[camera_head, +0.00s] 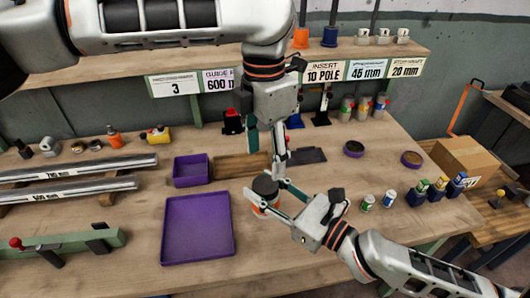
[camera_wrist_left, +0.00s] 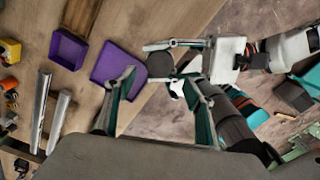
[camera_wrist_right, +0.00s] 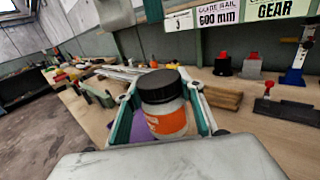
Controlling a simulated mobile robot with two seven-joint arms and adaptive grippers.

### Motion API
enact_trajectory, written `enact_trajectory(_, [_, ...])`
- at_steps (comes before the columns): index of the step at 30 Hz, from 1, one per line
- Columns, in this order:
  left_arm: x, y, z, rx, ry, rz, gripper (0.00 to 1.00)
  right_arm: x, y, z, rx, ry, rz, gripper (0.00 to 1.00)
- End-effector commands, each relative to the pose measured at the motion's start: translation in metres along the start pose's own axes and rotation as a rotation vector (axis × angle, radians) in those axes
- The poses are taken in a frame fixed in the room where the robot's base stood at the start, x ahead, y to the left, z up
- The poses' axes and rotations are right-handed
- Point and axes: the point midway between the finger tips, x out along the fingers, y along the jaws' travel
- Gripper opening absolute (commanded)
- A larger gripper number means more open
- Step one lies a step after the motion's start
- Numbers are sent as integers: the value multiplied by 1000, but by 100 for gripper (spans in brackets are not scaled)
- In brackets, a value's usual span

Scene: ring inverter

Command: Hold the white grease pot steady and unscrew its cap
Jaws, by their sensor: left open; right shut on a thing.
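The white grease pot (camera_head: 261,207) has an orange label and a dark cap (camera_head: 265,186). It stands upright by the purple tray's right edge; in the right wrist view the pot (camera_wrist_right: 167,120) is between my right fingers, cap (camera_wrist_right: 160,86) uppermost. My right gripper (camera_head: 266,198) is shut on the pot's body, from the right. My left gripper (camera_head: 268,153) points down, open and empty, above the pot. In the left wrist view the cap (camera_wrist_left: 160,65) shows just beyond and between its open fingertips (camera_wrist_left: 158,78). The fingers look clear of the cap.
A large purple tray (camera_head: 197,230) and a small purple bin (camera_head: 190,171) lie to the left. Behind the pot are a wooden board (camera_head: 240,167) and a dark plate (camera_head: 305,156). Small cans (camera_head: 367,203) stand to the right. The shelf (camera_head: 150,68) overhangs the back.

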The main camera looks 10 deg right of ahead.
Motion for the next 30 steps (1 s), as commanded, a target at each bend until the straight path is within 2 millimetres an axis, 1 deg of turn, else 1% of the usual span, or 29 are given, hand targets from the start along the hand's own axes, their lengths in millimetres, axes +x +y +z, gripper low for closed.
enact_trajectory(5, [20, 0, -1, 8, 3, -1, 54, 0, 0, 0, 0, -1, 0, 0])
enact_trajectory(12, [55, 0, -1, 6, 2, -1, 54, 0, 0, 0, 0, -1, 0, 0])
enact_trajectory(15, [66, 0, 0, 6, 2, -1, 54, 0, 0, 0, 0, -1, 0, 0])
enact_trajectory(21, [77, 0, 0, 6, 1, -1, 54, 0, 0, 0, 0, -1, 0, 0])
enact_trajectory(28, [77, 0, 0, 6, 1, -1, 54, 0, 0, 0, 0, -1, 0, 0])
enact_trajectory(29, [77, 0, 0, 6, 1, -1, 51, 0, 0, 0, 0, -1, 0, 0])
enact_trajectory(30, [77, 0, 0, 6, 1, -1, 41, 0, 0, 0, 0, -1, 0, 0])
